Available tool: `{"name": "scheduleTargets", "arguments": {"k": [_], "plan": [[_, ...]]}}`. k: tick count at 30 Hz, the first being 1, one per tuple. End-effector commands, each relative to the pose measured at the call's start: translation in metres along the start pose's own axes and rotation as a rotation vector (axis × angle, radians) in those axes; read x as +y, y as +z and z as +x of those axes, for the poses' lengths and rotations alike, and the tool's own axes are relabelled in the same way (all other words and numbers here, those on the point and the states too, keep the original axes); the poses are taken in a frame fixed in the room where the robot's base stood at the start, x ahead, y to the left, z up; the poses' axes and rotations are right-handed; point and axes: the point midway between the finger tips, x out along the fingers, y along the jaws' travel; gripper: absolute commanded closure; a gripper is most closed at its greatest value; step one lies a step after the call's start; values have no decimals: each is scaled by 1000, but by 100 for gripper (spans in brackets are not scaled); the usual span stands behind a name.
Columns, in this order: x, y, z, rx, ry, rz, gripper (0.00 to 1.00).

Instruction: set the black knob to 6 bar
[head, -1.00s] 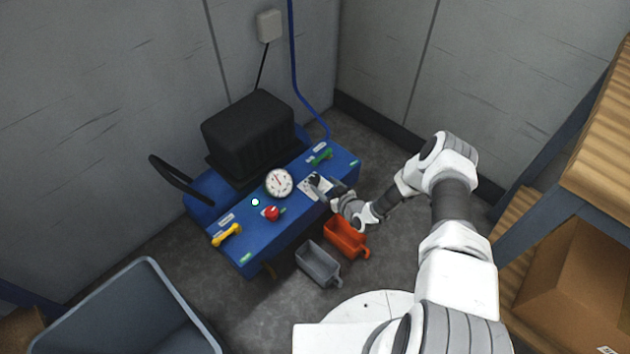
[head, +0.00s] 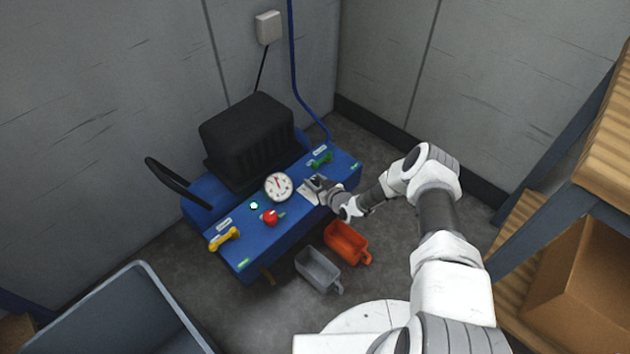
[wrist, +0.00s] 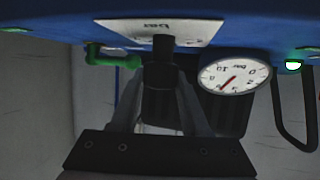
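The black knob (wrist: 160,48) shows in the wrist view, in front of a white scale plate (wrist: 190,30) marked "bar". In the head view, the plate (head: 307,194) lies on the blue panel, and my gripper largely hides the knob. My gripper (head: 318,182) is at the knob. In the wrist view its two fingers (wrist: 160,75) stand on either side of the dark knob; whether they touch it I cannot tell. The white pressure gauge (head: 278,187) with a red needle is left of the knob in the head view; its reading is too small to tell.
On the blue panel are a red knob (head: 270,217), a yellow handle (head: 224,239), a green handle (head: 320,159) and a lit lamp (head: 253,205). Orange (head: 347,243) and grey (head: 318,270) bins stand in front. A wooden shelf (head: 600,150) is at right.

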Motion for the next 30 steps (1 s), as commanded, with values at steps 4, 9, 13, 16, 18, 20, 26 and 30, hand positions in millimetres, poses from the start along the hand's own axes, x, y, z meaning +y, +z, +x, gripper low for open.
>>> {"name": "scheduleTargets", "arguments": {"k": [4, 9, 13, 16, 18, 20, 26, 30], "plan": [[0, 0, 0, 0, 0, 0, 86], [0, 0, 0, 0, 0, 0, 100], [0, 0, 0, 0, 6, 3, 100], [-1, 0, 0, -1, 20, 8, 100], [-1, 0, -1, -2, 37, 16, 100], [-1, -1, -1, -1, 59, 25, 100], [-2, -1, -1, -2, 168, 71, 100], [-3, -1, 0, -2, 271, 113, 100]]}}
